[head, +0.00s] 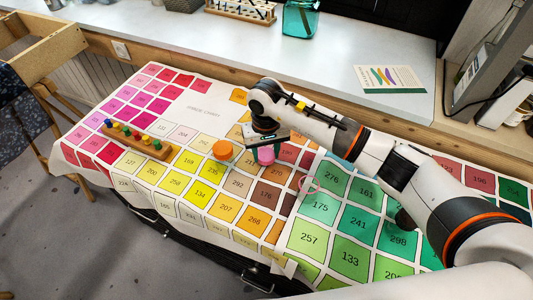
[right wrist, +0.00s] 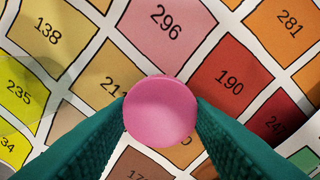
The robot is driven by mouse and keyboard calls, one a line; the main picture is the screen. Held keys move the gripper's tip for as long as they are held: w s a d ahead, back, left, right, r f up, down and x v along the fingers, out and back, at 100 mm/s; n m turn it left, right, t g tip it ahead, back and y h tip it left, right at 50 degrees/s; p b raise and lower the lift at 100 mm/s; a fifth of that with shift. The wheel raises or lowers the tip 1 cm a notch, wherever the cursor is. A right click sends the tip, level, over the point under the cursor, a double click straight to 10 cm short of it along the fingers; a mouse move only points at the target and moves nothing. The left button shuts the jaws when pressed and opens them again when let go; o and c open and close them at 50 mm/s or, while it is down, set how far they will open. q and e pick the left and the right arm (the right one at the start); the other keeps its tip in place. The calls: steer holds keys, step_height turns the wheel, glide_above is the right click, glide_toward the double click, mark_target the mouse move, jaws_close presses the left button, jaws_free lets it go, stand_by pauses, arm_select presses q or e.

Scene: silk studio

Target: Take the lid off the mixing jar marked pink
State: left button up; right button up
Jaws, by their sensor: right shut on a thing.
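A round pink lid or cap (head: 266,156) is between the fingertips of my right gripper (head: 265,146), above the colour-chart cloth. In the right wrist view the pink disc (right wrist: 160,110) fills the space between the two green fingers, which touch its sides. Whether a jar body is under it is hidden. A thin pink ring (head: 316,187) shows on the cloth just right of the gripper; cloth colour shows inside it, and I cannot tell whether it is a jar's rim. An orange-topped jar (head: 222,149) stands to the left. My left gripper is not in view.
A wooden rack with coloured pegs (head: 138,140) lies on the cloth at left. The numbered cloth (head: 195,107) covers the table. A pale sill (head: 200,40) behind bears a teal glass jar (head: 300,18) and a leaflet (head: 391,79). A wooden chair stands far left.

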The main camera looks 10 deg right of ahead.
mark_target(266, 154)
steer(key=shift+s+f, duration=0.1)
steer(key=shift+f, duration=0.8)
steer(key=shift+f, duration=0.1)
steer(key=shift+f, duration=0.15)
steer(key=o, duration=1.1)
steer(key=shift+r, duration=0.75)
step_height(266, 154, up, 11)
steer(key=shift+r+b, duration=0.1)
steer(key=shift+b, duration=0.4)
